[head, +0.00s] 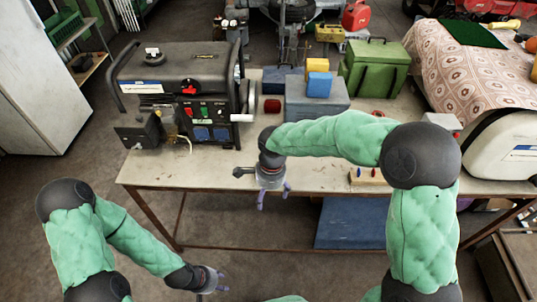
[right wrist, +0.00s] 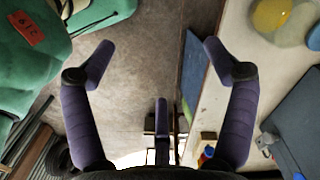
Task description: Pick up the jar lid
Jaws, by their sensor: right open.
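I cannot pick out the jar lid with certainty. A small dark red round thing (head: 272,105) sits on the table by the generator; I cannot tell what it is. A yellow round thing (right wrist: 271,14) lies on the tabletop in the right wrist view, also unclear. My right gripper (head: 273,198) hangs pointing down at the table's front edge. In the right wrist view its fingers (right wrist: 163,60) are spread with nothing between them. My left gripper (head: 210,286) is low at the bottom of the head view, away from the table; its finger opening is too small to judge.
The table (head: 215,173) carries a generator (head: 180,85) at left, a blue-grey box (head: 317,103) with smaller boxes, and a green case (head: 374,68). A wooden block with pegs (head: 366,181) lies near the front edge. A blue crate (head: 350,225) is beneath.

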